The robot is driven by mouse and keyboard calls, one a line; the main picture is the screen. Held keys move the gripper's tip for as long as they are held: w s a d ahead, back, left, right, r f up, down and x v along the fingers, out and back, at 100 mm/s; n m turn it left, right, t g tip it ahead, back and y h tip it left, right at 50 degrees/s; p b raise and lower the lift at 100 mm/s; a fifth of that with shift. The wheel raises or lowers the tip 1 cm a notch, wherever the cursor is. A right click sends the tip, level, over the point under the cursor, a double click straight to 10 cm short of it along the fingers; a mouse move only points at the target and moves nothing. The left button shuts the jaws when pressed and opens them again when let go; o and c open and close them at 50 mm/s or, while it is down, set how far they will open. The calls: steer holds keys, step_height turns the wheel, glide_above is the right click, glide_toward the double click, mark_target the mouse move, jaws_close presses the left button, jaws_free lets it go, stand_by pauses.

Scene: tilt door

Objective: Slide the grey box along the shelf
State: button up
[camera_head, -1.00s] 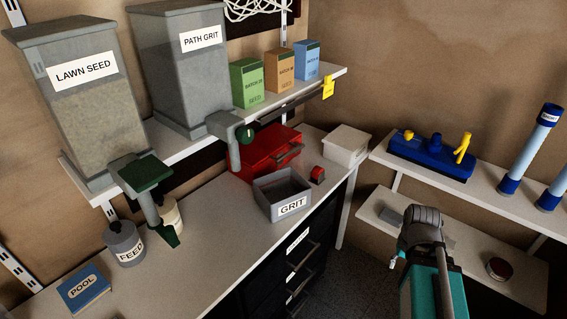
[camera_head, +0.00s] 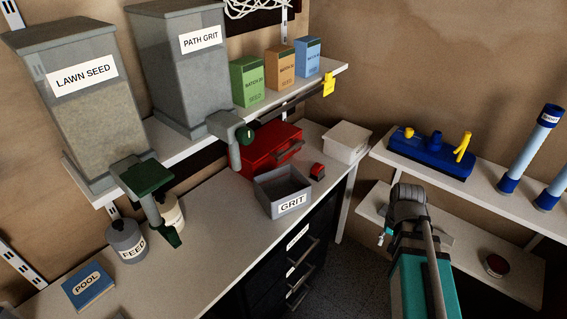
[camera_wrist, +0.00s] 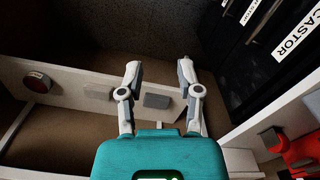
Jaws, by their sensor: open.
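Two small grey blocks lie on the low white shelf in the wrist view. One grey box (camera_wrist: 158,101) appears in the gap between my fingers, and the other grey block (camera_wrist: 99,92) is left of the left finger. I cannot tell which is the task's box, or whether a finger touches either. My gripper (camera_wrist: 158,66) is open and empty, its two fingers spread above the shelf (camera_wrist: 65,82). In the head view my arm covers part of the low shelf (camera_head: 522,278), and the fingers are mostly hidden behind it.
A red-topped round tin (camera_head: 495,265) stands on the low shelf. A higher shelf (camera_head: 500,205) above it holds a blue tool (camera_head: 430,155) and blue tubes. On the worktop at left stand an open grey GRIT tray (camera_head: 283,193) and a red box (camera_head: 268,150). Dark drawers are below.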

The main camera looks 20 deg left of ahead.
steer(key=w+a+r+m+p, duration=0.1)
steer(key=w+a+r+p, duration=0.3)
steer(key=a, duration=0.5)
steer(key=w+a+r+m+p, duration=0.1)
steer(key=w+a+r+p, duration=0.3)
steer(key=a, duration=0.5)
step_height(320, 180, up, 5)
steer(key=m+p, duration=0.2)
steer(key=p, duration=0.2)
glide_above(285, 199)
steer(key=w, duration=0.1)
steer(key=shift+w+a+r, duration=0.1)
steer(key=shift+w+a, duration=0.1)
steer(key=shift+a, duration=0.1)
step_height(285, 199, down, 14)
steer(key=b, duration=1.3)
steer(key=shift+r+b, duration=0.1)
steer(key=shift+b, duration=0.2)
steer(key=shift+c, duration=0.3)
jaws_close()
